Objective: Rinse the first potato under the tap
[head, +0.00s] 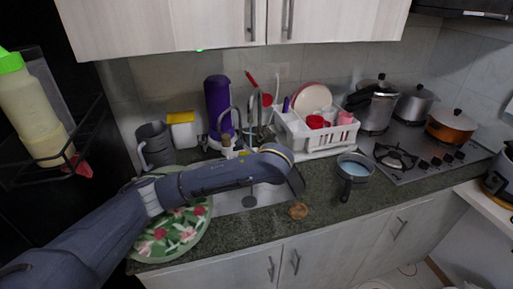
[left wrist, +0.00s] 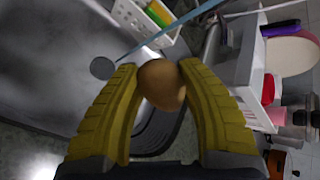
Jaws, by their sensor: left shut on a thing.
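My left gripper (left wrist: 160,72) is shut on a brown potato (left wrist: 163,87), which shows between its yellow fingers in the left wrist view. In the head view my left wrist reaches over the right part of the sink (head: 228,200) and hides the fingers and the held potato. The tap (head: 226,113) curves up behind the sink. In the left wrist view a thin pale blue streak (left wrist: 165,36) slants down to near the round drain (left wrist: 102,67); it looks like running water. A brown, potato-like thing (head: 298,211) lies on the counter's front edge. My right gripper is not in view.
A white dish rack (head: 318,135) stands right of the tap. A small pan (head: 355,167) with bluish contents sits on the counter. A purple bottle (head: 217,103) stands behind the sink. A green flowered round thing (head: 185,236) lies left, under my arm. The stove (head: 425,155) is far right.

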